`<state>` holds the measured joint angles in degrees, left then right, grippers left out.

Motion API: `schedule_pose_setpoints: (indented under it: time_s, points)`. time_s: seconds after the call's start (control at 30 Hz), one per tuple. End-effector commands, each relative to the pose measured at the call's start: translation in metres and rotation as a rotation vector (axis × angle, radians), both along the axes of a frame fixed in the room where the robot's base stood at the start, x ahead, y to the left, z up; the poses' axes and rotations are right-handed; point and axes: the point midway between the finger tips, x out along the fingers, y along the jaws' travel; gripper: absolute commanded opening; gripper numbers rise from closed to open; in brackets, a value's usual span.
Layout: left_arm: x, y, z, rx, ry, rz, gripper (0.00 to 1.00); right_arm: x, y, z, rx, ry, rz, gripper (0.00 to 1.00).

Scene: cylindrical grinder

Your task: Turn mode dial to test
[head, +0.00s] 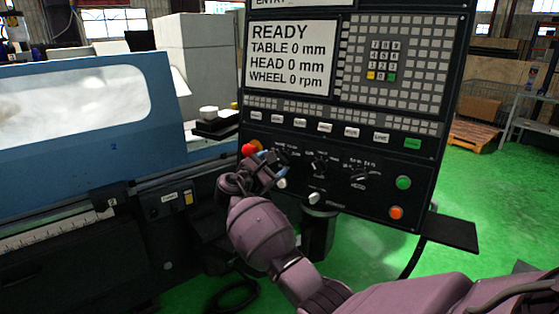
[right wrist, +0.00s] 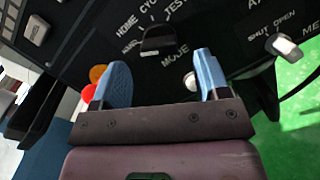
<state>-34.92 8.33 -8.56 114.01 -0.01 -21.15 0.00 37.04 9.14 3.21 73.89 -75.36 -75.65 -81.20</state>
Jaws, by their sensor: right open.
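The mode dial (right wrist: 157,40) is a black knob at the top middle of the right wrist view. My right gripper (head: 265,160) is in front of the lower left part of the control panel (head: 330,205). In the right wrist view its blue fingers (right wrist: 160,65) are spread wide and empty, with the dial beyond and between their tips. No contact with it shows. My left gripper is not in view.
A red button (head: 248,149) is just left of my right gripper. Other dials (head: 319,165) and green (head: 403,182) and orange (head: 396,213) buttons lie to the right. The screen (head: 290,55) reads READY. A blue grinder cover (head: 80,110) stands at left.

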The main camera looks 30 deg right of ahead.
Motion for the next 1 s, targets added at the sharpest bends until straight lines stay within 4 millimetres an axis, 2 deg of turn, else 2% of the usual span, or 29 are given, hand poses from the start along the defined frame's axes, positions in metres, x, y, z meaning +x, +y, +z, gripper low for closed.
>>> schedule_pose_setpoints:
  time_s: [0.1,0.3,0.7,1.0]
  points:
    - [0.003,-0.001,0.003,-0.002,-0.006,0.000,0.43,0.006,-0.017,0.001,0.001,-0.001,-0.001,0.69]
    - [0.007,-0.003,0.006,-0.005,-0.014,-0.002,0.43,0.013,-0.034,0.000,0.002,-0.002,0.000,0.69]
    - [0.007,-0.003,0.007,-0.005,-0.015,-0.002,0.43,0.015,-0.039,0.000,0.001,-0.002,0.001,0.67]
    - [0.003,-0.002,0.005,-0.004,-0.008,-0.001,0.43,0.015,-0.039,0.000,0.002,-0.001,0.002,0.21]
